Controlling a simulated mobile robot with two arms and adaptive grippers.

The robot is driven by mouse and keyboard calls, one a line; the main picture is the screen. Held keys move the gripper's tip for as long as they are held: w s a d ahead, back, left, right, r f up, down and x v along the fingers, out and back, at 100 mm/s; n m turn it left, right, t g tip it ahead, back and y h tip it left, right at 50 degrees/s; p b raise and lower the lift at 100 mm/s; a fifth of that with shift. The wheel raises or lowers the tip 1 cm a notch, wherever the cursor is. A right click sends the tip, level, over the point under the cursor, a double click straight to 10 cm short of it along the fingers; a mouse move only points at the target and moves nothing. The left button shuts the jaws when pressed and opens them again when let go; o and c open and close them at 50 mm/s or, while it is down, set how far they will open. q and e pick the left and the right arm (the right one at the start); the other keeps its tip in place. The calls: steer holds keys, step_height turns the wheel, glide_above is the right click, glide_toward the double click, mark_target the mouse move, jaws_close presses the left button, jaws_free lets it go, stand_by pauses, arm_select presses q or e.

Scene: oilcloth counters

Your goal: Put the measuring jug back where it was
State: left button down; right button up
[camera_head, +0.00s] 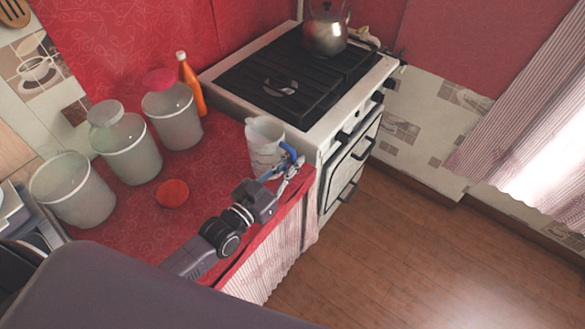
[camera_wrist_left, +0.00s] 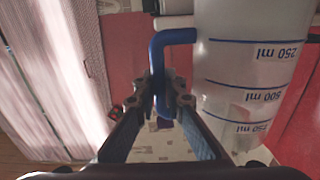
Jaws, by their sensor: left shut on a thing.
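The measuring jug (camera_head: 262,146) is a translucent white jug with a blue handle. In the head view it is at the right end of the red counter, beside the stove. In the left wrist view the jug (camera_wrist_left: 245,75) shows blue volume marks, with its lettering upside down. My left gripper (camera_head: 284,172) is shut on the jug's blue handle; in the left wrist view its two fingers (camera_wrist_left: 160,102) lie on either side of the handle. Whether the jug's base touches the counter, I cannot tell. My right gripper is not in view.
The red counter (camera_head: 214,151) holds several translucent containers (camera_head: 172,112) at the left and back. An orange bottle (camera_head: 191,84) stands behind them, and a red round lid (camera_head: 172,193) lies in front. The stove (camera_head: 300,70) with a kettle (camera_head: 325,33) adjoins the counter at the right.

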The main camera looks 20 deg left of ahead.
arm_select(q)
steer(key=shift+w+f, duration=0.1)
steer(key=shift+f, duration=1.35)
steer(key=shift+f, duration=0.15)
steer(key=c, duration=2.1)
jaws_free()
steer(key=shift+f, duration=0.1)
steer(key=shift+o, duration=0.4)
